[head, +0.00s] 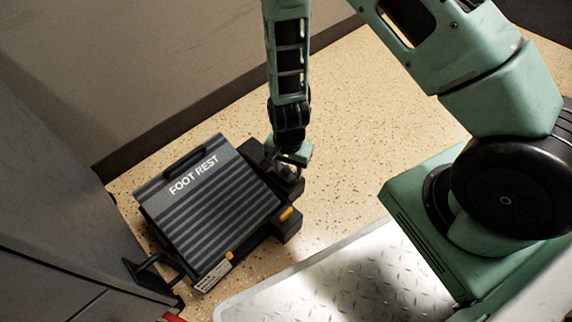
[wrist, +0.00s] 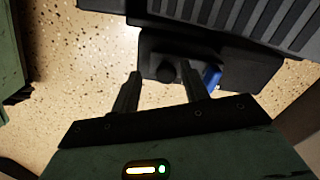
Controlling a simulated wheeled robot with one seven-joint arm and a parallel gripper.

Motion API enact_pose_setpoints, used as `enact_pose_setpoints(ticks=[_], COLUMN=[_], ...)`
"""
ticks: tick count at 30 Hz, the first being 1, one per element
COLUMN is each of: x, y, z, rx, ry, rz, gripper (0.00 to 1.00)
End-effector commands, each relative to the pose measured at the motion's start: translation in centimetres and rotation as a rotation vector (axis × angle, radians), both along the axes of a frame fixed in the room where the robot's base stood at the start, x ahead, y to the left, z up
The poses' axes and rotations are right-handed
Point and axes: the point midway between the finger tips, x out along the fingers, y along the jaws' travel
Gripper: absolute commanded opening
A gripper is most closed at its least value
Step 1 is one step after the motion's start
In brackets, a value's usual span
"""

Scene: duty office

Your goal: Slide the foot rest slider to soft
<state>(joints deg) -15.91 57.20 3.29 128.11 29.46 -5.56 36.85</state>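The foot rest (head: 210,205) is a dark ridged, tilted plate on a black base, lettered FOOT REST, on the floor. In the wrist view its ridged plate (wrist: 235,18) fills the top right. In the head view my gripper (head: 290,160) is at the foot rest's right side, partly hiding the housing.
A blue part (wrist: 211,77) sits beside the right finger. A grey cabinet (head: 60,200) stands left, a wall behind. A metal tread plate (head: 330,275) lies in front. Speckled floor (head: 350,130) is clear to the right.

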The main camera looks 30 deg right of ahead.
Motion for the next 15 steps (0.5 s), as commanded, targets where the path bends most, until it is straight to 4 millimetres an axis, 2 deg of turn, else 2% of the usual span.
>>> enact_pose_setpoints(ticks=[8,11,15], x=[0.2,0.3,0.2], y=[0.1,0.1,0.1], z=[0.4,1.5,4.2], rx=[0.001,0.002,0.002], ry=[-0.006,-0.006,-0.006], rz=[0.001,0.001,0.001], gripper=[0.45,0.45,0.45])
